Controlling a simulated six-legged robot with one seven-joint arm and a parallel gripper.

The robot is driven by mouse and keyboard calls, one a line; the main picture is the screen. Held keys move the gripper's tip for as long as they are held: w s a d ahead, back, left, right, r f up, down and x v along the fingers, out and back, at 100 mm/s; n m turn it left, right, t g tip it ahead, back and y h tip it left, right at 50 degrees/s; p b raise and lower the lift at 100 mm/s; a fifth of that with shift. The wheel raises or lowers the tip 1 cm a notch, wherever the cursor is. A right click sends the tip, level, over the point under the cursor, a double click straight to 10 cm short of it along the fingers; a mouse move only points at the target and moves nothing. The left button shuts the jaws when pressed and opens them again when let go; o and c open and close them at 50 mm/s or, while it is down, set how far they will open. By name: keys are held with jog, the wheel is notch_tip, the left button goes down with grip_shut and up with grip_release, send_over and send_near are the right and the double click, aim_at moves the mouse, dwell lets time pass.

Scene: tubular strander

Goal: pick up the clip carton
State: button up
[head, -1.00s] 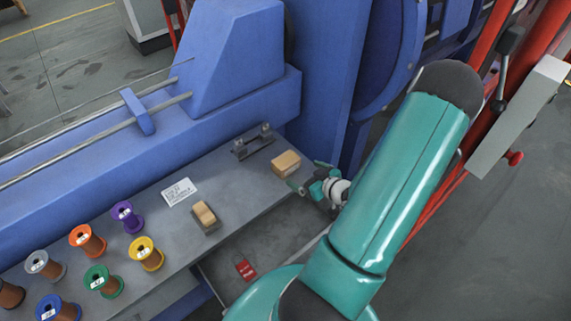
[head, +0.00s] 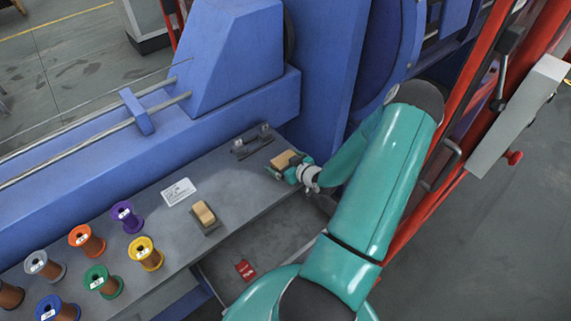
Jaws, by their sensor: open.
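The clip carton, a small tan cardboard box (head: 285,159), sits near the right end of the grey bench shelf in the head view. My gripper (head: 287,166) is at the carton, open, with one finger at its left side and the other at its right. The gripper's body partly hides the near side of the carton. Whether the fingers touch it cannot be told.
A tan-topped block on a dark base (head: 204,214) stands left of the carton. A dark metal bracket (head: 251,142) is behind. A white label card (head: 178,192) and several wire spools (head: 146,252) lie further left. The blue machine (head: 160,150) borders the shelf's back.

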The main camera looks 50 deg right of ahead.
jog(key=shift+w+f, duration=0.15)
jog(key=shift+w, duration=0.35)
jog(key=shift+c, duration=0.4)
jog(key=c, duration=1)
jog(key=shift+r, duration=0.2)
